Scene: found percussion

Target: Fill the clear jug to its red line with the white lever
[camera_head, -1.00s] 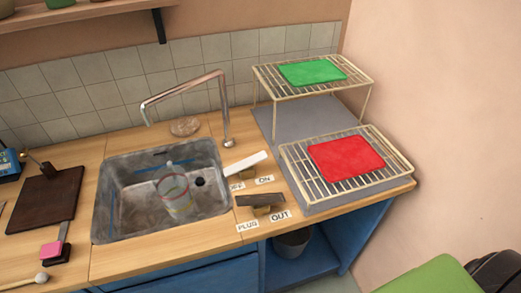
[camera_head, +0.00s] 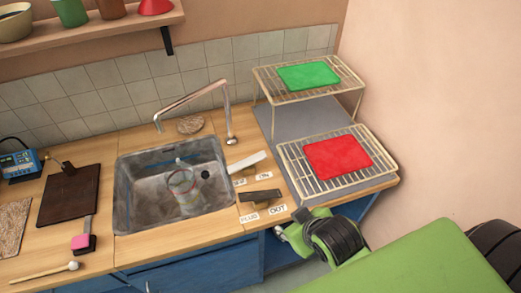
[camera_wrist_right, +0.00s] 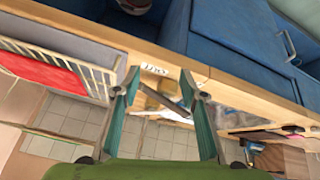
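The clear jug (camera_head: 184,198) stands in the grey sink (camera_head: 131,205), with a red ring near its upper part. I cannot tell its water level. The white lever (camera_head: 246,161) is on the counter right of the sink, by the ON label. A dark lever (camera_head: 260,196) sits in front of it, by the PLUG and OUT labels. My right gripper (camera_head: 281,234) is low at the counter's front edge, right of the dark lever and apart from both levers. The right wrist view shows its fingers (camera_wrist_right: 160,82) spread and empty. My left gripper is not in view.
The metal tap (camera_head: 190,99) arches over the sink's back. Wire racks with a red cloth (camera_head: 338,157) and a green cloth (camera_head: 308,75) stand on the right. A dark board (camera_head: 69,197) and a mallet (camera_head: 50,273) lie left of the sink.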

